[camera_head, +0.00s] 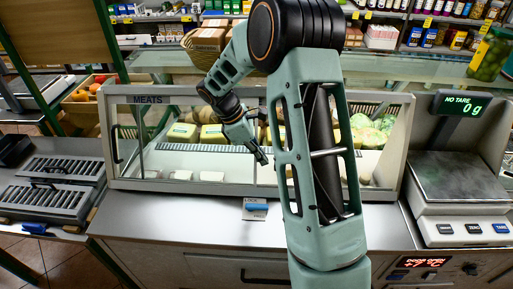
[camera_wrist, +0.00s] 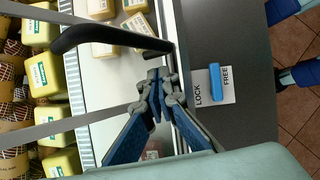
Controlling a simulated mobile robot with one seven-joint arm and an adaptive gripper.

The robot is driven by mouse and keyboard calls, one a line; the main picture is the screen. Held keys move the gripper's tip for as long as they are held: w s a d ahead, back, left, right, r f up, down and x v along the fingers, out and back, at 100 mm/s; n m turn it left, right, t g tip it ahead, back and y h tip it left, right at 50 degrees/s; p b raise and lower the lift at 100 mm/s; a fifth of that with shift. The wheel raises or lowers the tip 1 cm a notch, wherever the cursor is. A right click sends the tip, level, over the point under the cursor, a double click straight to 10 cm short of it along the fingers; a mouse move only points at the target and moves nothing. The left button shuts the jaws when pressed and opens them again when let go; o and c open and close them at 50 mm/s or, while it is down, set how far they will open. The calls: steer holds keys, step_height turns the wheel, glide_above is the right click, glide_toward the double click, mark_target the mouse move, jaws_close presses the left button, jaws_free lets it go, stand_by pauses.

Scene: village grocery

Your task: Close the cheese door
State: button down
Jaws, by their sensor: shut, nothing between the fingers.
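The glass display case (camera_head: 140,176) stands on the counter, with a "MEATS" label at its upper left; I see no cheese label, and my arm covers part of the front. A black curved handle (camera_wrist: 112,34) crosses the upper wrist view. My gripper (camera_wrist: 160,76) is shut and empty, its tips close to the handle's right end; contact cannot be told. In the head view my gripper (camera_head: 264,160) is at the case front, left of my forearm. A blue slider (camera_wrist: 216,76) sits on a LOCK/FREE plate, also in the head view (camera_head: 256,207).
Yellow cheese packs (camera_wrist: 42,82) lie inside the case. A scale (camera_head: 456,180) stands at the right, above a small panel reading "DOOR OPEN" (camera_head: 422,262). Slotted trays (camera_head: 48,190) lie at the left. The counter strip before the case is mostly clear.

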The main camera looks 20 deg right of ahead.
steer(key=shift+x, duration=1.6)
steer(key=shift+d, duration=0.15)
